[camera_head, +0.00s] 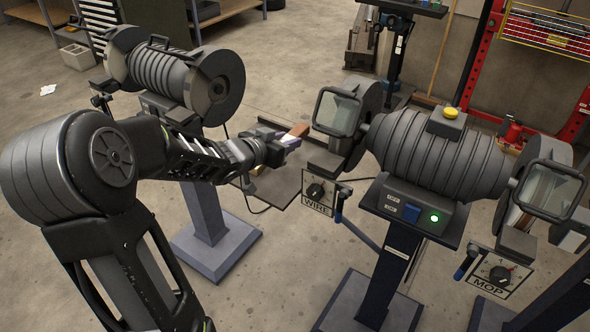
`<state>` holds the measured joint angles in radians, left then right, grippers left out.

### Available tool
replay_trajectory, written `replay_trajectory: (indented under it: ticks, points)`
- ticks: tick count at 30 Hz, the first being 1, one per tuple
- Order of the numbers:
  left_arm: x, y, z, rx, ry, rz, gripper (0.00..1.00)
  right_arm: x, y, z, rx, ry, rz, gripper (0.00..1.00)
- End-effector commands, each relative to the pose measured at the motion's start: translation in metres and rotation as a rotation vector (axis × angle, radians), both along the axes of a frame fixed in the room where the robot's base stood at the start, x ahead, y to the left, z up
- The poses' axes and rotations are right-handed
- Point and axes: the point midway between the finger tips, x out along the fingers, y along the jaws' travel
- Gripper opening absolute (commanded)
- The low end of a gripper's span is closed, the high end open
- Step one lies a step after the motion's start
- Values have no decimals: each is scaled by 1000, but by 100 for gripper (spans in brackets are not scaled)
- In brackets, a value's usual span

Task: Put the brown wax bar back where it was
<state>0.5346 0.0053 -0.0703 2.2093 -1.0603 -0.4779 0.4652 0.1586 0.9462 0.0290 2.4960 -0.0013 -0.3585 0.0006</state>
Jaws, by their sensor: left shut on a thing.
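The brown wax bar (299,130) is held at the tip of my left gripper (285,141), which reaches in from the left. The gripper is shut on it. The bar's near end is hidden by the fingers. The bar is left of the wheel guard and clear eye shield (338,111) on the WIRE side of the buffing machine. In the picture it lies above a dark flat tray (282,190); I cannot tell the height between them. My right gripper does not show.
The buffing machine (437,153) stands on a pedestal, with WIRE (318,192) and MOP (489,275) dial plates. Another grinder (165,75) stands behind my left arm. Bare concrete floor lies between the pedestals.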

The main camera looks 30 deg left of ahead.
Motion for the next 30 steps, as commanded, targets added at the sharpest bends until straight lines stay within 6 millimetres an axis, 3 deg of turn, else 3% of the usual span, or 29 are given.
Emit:
replay_trajectory:
  ticks: [5, 15, 25, 30]
  points:
    - [0, 0, -8, -2, 1, 1, 0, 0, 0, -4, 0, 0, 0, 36]
    - [0, 0, -61, -2, 0, 0, 0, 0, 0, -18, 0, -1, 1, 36]
    - [0, 0, -63, 0, -1, 0, 0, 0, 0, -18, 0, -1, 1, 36]
    - [0, 0, -82, -2, 1, 0, 0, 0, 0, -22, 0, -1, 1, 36]
